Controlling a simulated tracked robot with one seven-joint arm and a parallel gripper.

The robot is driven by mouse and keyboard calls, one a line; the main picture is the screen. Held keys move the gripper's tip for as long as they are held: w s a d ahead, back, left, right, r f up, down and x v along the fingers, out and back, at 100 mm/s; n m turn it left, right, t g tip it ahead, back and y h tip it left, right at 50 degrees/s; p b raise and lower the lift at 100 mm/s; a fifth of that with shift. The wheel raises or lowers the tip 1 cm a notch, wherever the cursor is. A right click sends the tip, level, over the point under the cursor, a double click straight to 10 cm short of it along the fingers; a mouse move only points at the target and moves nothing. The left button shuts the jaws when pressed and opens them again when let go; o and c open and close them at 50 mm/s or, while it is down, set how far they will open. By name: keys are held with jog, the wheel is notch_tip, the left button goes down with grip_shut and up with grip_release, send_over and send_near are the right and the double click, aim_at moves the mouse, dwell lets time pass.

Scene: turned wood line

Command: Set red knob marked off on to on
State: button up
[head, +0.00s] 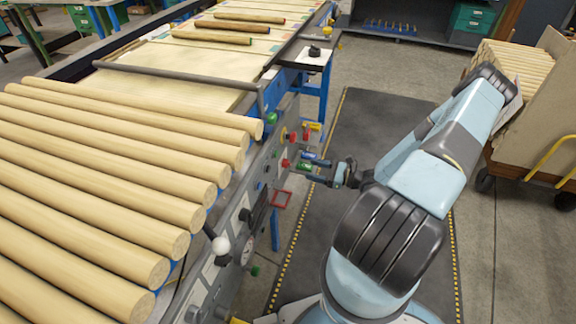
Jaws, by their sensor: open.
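The control panel (262,185) runs along the side of the wood line, in the middle of the head view. Small red controls sit on it: one red knob (285,163) low near my gripper and another red control (293,136) above it. Their markings are too small to read, so I cannot tell which is the one marked off and on. My gripper (308,167) is open, just right of the panel, with its fingers pointing left toward the lower red knob. I cannot tell whether it touches anything. A green part (303,165) shows between the fingers.
Turned logs (110,180) lie on the line at left. A dark mat (375,125) covers the floor; a cart (540,130) stands at right.

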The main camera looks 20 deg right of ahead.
aim_at(287, 164)
jog(key=x, duration=0.9)
jog(key=shift+w+a, duration=0.2)
